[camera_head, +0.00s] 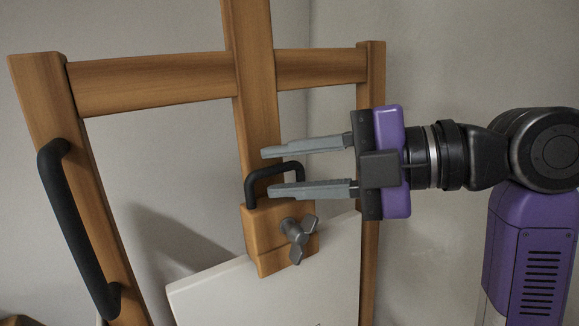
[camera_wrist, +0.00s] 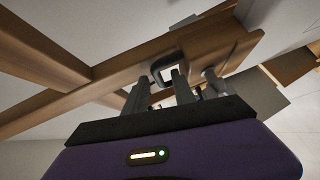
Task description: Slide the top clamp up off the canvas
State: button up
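The wooden top clamp (camera_head: 262,228) sits on the easel's middle post, over the top edge of the white canvas (camera_head: 270,295). It has a black loop handle (camera_head: 262,172) on top and a grey wing knob (camera_head: 298,238) on its front. My gripper (camera_head: 268,171) comes in from the right, its two grey fingers apart, one above and one below the level of the handle's top bar. In the wrist view the fingers (camera_wrist: 160,92) are apart near the handle (camera_wrist: 166,62). I cannot tell whether they touch it.
The easel's wooden crossbar (camera_head: 160,84) runs behind and above the clamp, joined to the middle post (camera_head: 255,110). A black grab handle (camera_head: 72,230) is on the left upright. The wall behind is plain. There is open space between crossbar and canvas on the left.

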grip_shut()
dwell(1.2)
